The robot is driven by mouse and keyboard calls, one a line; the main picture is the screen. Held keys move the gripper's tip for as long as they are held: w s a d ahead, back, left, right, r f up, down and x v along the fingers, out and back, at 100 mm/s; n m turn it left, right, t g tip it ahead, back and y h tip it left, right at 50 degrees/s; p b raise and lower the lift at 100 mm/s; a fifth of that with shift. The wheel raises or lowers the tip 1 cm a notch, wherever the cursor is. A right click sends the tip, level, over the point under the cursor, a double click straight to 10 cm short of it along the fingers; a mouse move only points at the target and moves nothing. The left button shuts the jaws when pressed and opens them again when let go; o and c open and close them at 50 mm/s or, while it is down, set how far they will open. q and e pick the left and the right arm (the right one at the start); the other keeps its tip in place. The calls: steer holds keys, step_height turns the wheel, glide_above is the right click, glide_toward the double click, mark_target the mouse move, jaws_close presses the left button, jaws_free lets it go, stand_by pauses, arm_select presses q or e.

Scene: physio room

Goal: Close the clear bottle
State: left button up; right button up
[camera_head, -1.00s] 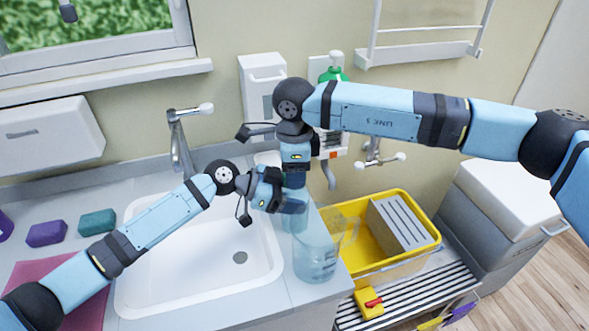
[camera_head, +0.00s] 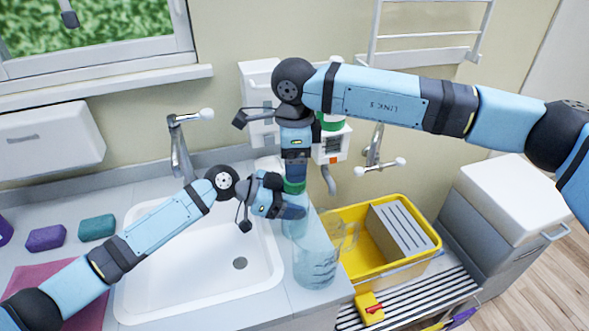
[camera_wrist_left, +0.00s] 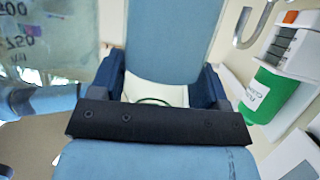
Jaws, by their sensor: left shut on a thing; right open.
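The clear bottle (camera_head: 293,228) stands upright by the sink's right edge, its lower part seen beside the jug. My left gripper (camera_head: 292,211) is shut on it from the left. A green ring, seemingly the cap (camera_head: 294,187), shows at the bottle's top, just above the left gripper. I cannot tell whether it is seated tight. My right gripper (camera_head: 295,177) points down directly above the green cap and is open. In the left wrist view, the fingers hide most of the bottle, and a thin green line (camera_wrist_left: 152,101) shows between them.
A clear measuring jug (camera_head: 316,266) stands close in front of the bottle. A yellow crate (camera_head: 385,277) is to the right, the sink basin (camera_head: 190,283) to the left. A green dispenser bottle (camera_wrist_left: 267,95) hangs on the wall behind. Sponges (camera_head: 97,227) lie at far left.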

steer(key=shift+c, duration=0.4)
steer(key=shift+r+n, duration=1.4)
steer(key=shift+r, duration=0.3)
steer(key=shift+f, duration=0.15)
step_height(320, 180, down, 8)
steer(key=shift+r, duration=0.1)
